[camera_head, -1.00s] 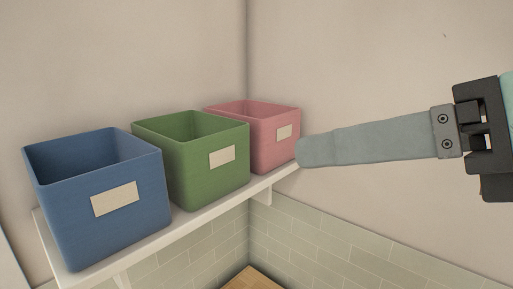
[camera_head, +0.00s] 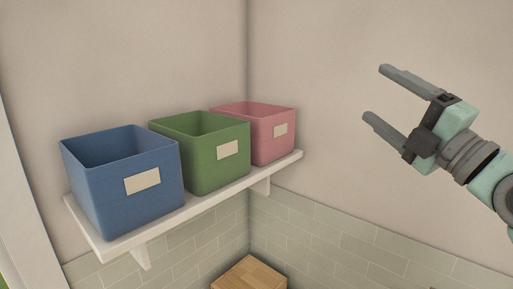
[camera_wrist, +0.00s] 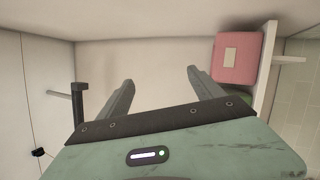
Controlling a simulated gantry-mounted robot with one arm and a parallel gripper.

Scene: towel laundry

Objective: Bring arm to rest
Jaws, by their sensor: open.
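My gripper (camera_head: 372,93) is open and empty, with its two long grey fingers apart. In the head view it is at the right, in the air in front of the bare wall, clear of the shelf. The fingers point to the left and slightly up. In the wrist view my gripper (camera_wrist: 159,77) shows both fingers spread with nothing between them.
A white wall shelf (camera_head: 152,229) bears a blue bin (camera_head: 110,195), a green bin (camera_head: 218,172) and a pink bin (camera_head: 262,147), each with a blank label. The pink bin also shows in the wrist view (camera_wrist: 222,65). A wooden surface (camera_head: 250,272) lies below.

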